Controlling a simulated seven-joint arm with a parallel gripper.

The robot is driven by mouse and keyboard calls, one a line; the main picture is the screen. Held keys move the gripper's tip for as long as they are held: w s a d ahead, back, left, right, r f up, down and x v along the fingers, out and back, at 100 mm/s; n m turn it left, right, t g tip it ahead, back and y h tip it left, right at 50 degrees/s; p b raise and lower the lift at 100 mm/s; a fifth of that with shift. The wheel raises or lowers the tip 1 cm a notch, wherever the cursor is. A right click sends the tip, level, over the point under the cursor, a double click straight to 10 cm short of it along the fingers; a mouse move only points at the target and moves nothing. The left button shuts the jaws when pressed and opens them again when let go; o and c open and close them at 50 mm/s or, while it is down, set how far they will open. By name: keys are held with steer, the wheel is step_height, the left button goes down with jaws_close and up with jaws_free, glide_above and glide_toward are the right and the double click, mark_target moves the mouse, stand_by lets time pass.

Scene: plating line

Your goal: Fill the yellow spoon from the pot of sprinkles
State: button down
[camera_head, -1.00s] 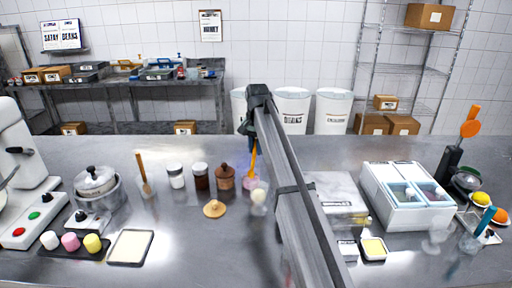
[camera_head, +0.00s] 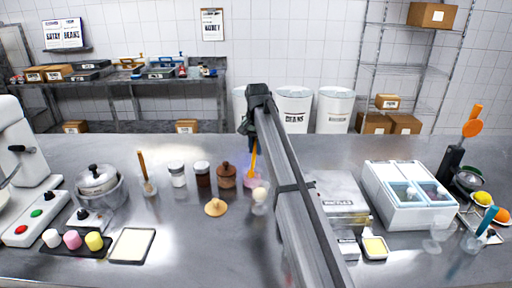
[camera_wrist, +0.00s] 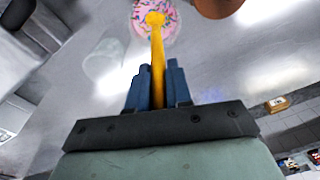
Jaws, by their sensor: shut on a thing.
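My gripper (camera_wrist: 158,88) is shut on the yellow spoon (camera_wrist: 157,55), with blue fingers on either side of the handle. The spoon's bowl end points away from me, over the pot of sprinkles (camera_wrist: 173,30). The pot shows pink with coloured sprinkles at the top of the wrist view. I cannot tell whether the bowl touches the sprinkles or holds any. In the head view the yellow spoon (camera_head: 253,163) hangs steeply tilted below my gripper (camera_head: 251,138), its lower end at the pot (camera_head: 248,182), which is partly hidden.
A brown pot (camera_head: 226,178) stands just left of the sprinkles. A tan lid (camera_head: 215,207) lies in front. A small glass with a pale ball (camera_head: 259,203) stands close in front of the sprinkles. A white box (camera_head: 410,211) is at right. The counter's front left-middle is clear.

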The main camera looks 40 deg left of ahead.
steer(key=shift+w+a, duration=0.1)
steer(key=shift+w, duration=0.55)
stand_by(0.5)
steer(key=shift+s, duration=0.7)
stand_by(0.6)
steer(key=shift+w+f, duration=0.1)
steer(key=shift+w, duration=0.1)
steer(key=shift+w+r, duration=0.2)
steer(key=shift+w, duration=0.15)
stand_by(0.4)
steer(key=shift+w+f, duration=0.1)
steer(key=shift+w, duration=0.05)
steer(key=shift+a, duration=0.1)
stand_by(0.4)
step_height(320, 180, up, 9)
stand_by(1.2)
